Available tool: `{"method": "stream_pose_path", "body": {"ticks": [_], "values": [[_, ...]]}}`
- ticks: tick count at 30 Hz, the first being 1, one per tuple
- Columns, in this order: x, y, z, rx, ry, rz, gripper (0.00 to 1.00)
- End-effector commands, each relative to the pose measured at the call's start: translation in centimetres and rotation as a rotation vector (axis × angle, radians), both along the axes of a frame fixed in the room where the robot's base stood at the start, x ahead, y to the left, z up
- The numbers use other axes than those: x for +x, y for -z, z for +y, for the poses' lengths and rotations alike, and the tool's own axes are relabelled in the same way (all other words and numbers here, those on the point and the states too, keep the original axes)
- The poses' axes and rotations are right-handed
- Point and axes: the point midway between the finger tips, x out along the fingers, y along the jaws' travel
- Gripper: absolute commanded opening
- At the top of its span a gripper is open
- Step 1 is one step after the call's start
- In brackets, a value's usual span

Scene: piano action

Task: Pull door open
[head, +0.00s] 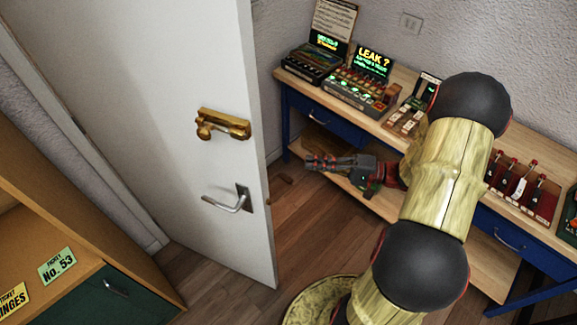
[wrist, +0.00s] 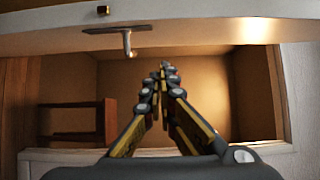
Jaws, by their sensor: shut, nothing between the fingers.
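A white door (head: 145,110) stands at the left of the head view, its free edge toward the middle. It carries a brass latch (head: 222,124) and, below it, a silver lever handle (head: 230,200). My gripper (head: 312,162) is shut and empty, to the right of the door's free edge, with its fingers pointing left toward the door. In the wrist view, my shut fingers (wrist: 163,70) point up the picture. A pale panel with a lever-like handle (wrist: 127,43) crosses the top there, a little left of the fingertips. I see no contact with the handle.
A blue-framed workbench (head: 325,125) with lit control boxes (head: 362,88) stands along the back wall behind my arm. A wooden cabinet with a green drawer (head: 115,292) is at lower left.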

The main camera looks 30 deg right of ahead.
Motion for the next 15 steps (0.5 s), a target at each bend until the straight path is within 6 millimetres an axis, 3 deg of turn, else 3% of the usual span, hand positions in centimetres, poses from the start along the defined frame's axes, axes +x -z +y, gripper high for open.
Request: {"method": "stream_pose_path", "body": {"ticks": [15], "values": [[5.3,0.1,7.2,-0.004,-0.004,0.002,0.00]]}}
